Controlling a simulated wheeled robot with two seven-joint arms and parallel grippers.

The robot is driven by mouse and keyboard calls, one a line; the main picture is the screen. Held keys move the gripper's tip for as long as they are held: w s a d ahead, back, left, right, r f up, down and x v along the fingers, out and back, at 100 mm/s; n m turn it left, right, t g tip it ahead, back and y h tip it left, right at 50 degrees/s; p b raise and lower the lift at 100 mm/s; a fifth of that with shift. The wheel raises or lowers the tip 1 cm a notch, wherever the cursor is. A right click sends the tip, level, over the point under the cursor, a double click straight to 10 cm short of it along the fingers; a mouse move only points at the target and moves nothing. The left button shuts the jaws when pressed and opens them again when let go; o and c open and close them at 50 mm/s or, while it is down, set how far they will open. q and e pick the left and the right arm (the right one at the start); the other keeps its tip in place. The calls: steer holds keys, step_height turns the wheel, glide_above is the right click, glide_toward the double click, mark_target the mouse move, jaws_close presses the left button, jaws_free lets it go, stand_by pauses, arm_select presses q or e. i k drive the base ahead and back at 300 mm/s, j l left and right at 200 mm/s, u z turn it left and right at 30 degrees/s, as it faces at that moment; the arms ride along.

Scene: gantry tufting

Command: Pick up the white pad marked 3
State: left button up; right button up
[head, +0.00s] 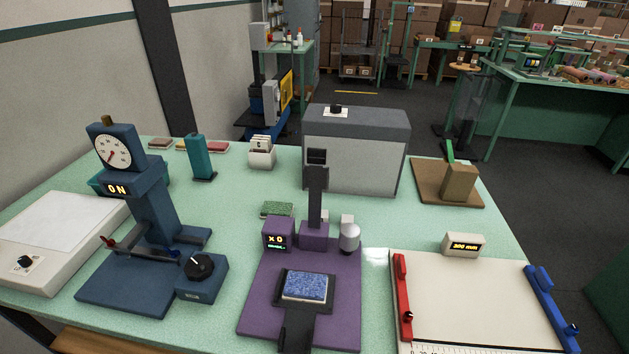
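A small white holder (262,159) stands near the back of the green table, left of the big grey box. White pieces (261,142) with dark marks stick up from it. The marks are too small to read, so I cannot tell whether one is the white pad marked 3. No other white pad with a 3 is clear to me. Neither of my grippers is in view.
A blue gauge press (147,200) stands at left, a purple machine (257,297) with a blue tufted pad (304,286) at front centre. A grey box (357,148) fills the back. A white board (470,295) with red and blue bars lies at front right.

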mark_target(324, 218)
steer(key=i+l+u, duration=0.15)
steer(key=l+u, duration=0.15)
steer(key=l, duration=0.15)
steer(key=k+l+z, duration=0.25)
steer(key=z, duration=0.2)
steer(key=k+l+z, duration=0.3)
steer(key=z, duration=0.15)
steer(key=k+l+z, duration=0.15)
steer(key=l+z, duration=0.75)
steer(key=k+l, duration=0.05)
steer(key=l, duration=0.05)
